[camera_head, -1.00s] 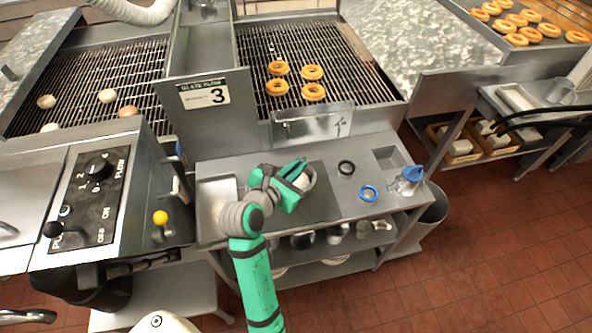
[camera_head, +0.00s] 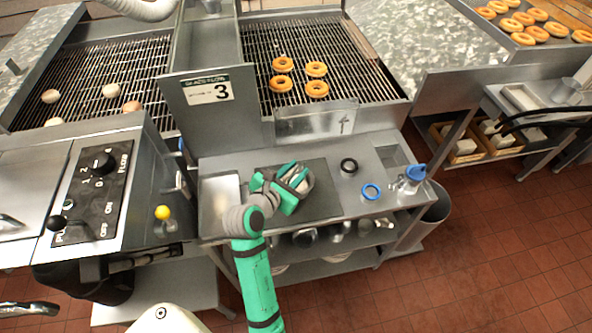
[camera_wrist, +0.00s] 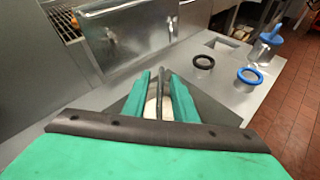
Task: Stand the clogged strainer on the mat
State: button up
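The strainer (camera_head: 297,179) is a round, pale-filled piece with a dark rim, at the mat's upper left part in the head view. In the wrist view its pale fill (camera_wrist: 153,106) and thin dark rim, almost edge-on, show between my fingers. The mat (camera_head: 322,204) is a dark grey square on the steel counter. My gripper (camera_head: 294,175), green-fingered, is over the mat. Its fingers (camera_wrist: 160,82) stand apart on either side of the rim, with a gap on the left. My fingers partly hide the strainer. I cannot tell exactly how its base meets the mat.
A black-ringed cup (camera_head: 348,166) and a blue-ringed cup (camera_head: 370,191) stand right of the mat. A blue-topped bottle (camera_head: 413,178) is at the counter's right end. A steel panel (camera_head: 316,119) rises behind. The mat's front right part is clear.

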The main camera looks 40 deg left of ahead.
jog(key=shift+d, duration=0.1)
jog(key=shift+s+r, duration=0.1)
jog(key=shift+r, duration=0.05)
jog(key=v, duration=1.1)
jog(key=shift+s, duration=0.35)
jog(key=shift+r, duration=0.1)
